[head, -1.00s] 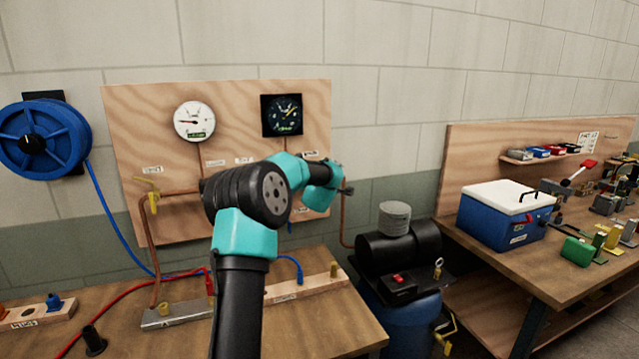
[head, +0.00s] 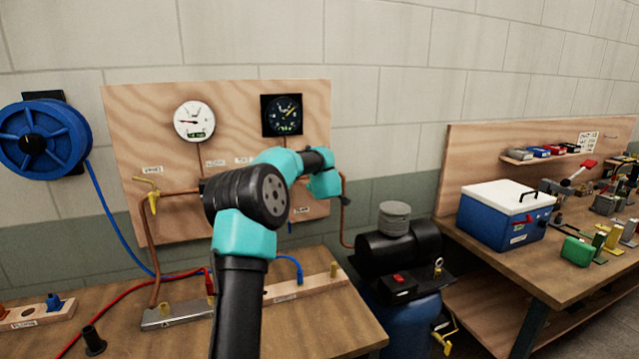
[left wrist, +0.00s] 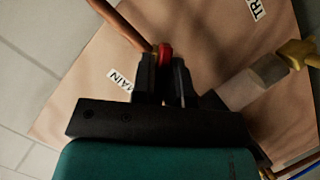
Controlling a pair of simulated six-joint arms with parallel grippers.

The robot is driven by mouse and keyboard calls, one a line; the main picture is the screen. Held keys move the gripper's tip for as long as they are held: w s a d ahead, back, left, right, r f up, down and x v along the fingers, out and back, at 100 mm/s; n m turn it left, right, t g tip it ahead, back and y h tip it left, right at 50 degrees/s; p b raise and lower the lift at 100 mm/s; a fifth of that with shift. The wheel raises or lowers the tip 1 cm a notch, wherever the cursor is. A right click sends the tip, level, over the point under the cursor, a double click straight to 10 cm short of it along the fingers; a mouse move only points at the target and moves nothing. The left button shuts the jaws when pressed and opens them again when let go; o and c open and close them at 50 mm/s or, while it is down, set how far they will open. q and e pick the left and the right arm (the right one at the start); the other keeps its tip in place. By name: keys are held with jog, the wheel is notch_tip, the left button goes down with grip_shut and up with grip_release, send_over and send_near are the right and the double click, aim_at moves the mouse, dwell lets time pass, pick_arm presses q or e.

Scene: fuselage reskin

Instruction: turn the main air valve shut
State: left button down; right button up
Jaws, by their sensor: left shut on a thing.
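My left gripper (left wrist: 165,78) is shut on the red handle (left wrist: 165,49) beside the "MAIN" label (left wrist: 120,79), in the left wrist view. Only the handle's top shows between the dark fingers, so its angle to the pipe is hard to tell. In the head view my left gripper (head: 345,199) is at the right edge of the plywood board (head: 240,110), by a copper pipe (head: 345,230). The wrist hides the valve there. My right gripper is not in view.
A white gauge (head: 194,121) and a black gauge (head: 283,115) hang on the board. A yellow valve (head: 148,190) is on its left; a yellow fitting (left wrist: 297,52) is near my gripper. The compressor (head: 400,255) stands below right. A blue hose reel (head: 42,140) hangs left.

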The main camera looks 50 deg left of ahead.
pick_arm(q)
jog(key=m+g, duration=0.1)
jog(key=m, duration=0.1)
jog(key=shift+m+g, duration=0.3)
jog(key=shift+m+g+y, duration=0.5)
jog(key=shift+m+g, duration=0.3)
jog(key=shift+m, duration=0.4)
jog(key=c, duration=1.2)
grip_release()
jog(key=v, duration=1.7)
jog(key=shift+d+r, duration=0.25)
jog(key=shift+w+f, duration=0.1)
